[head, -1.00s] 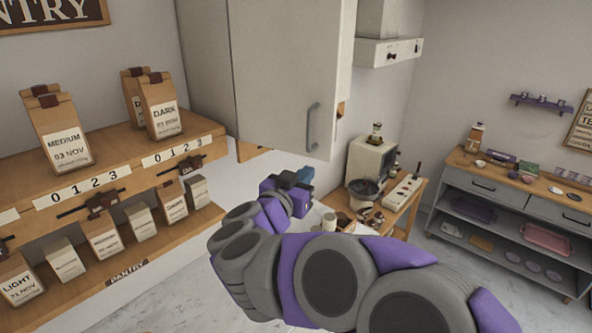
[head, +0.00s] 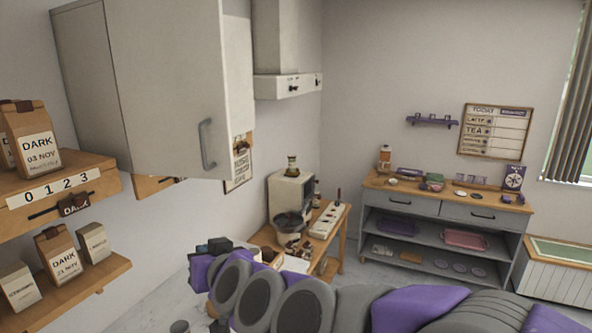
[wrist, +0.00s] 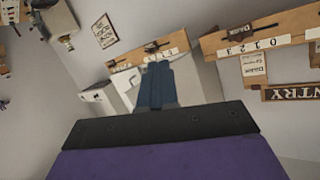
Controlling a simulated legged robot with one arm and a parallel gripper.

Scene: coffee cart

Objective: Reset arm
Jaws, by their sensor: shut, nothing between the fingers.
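My purple and grey arm reaches in from the lower right of the head view, with my gripper (head: 214,246) at its far end, left of the small table. In the wrist view my gripper (wrist: 157,88) shows its two blue-grey fingers together, shut with nothing between them. The fingers point toward the wall shelves and white cabinet, and I see no contact with them. The wrist view shows the room upside down.
A white wall cabinet (head: 165,90) hangs above the arm. A pantry shelf (head: 75,284) with coffee bags is at left. A small wooden table (head: 335,238) holds a machine (head: 290,195). A grey sideboard (head: 430,232) stands at the back right, with open floor before it.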

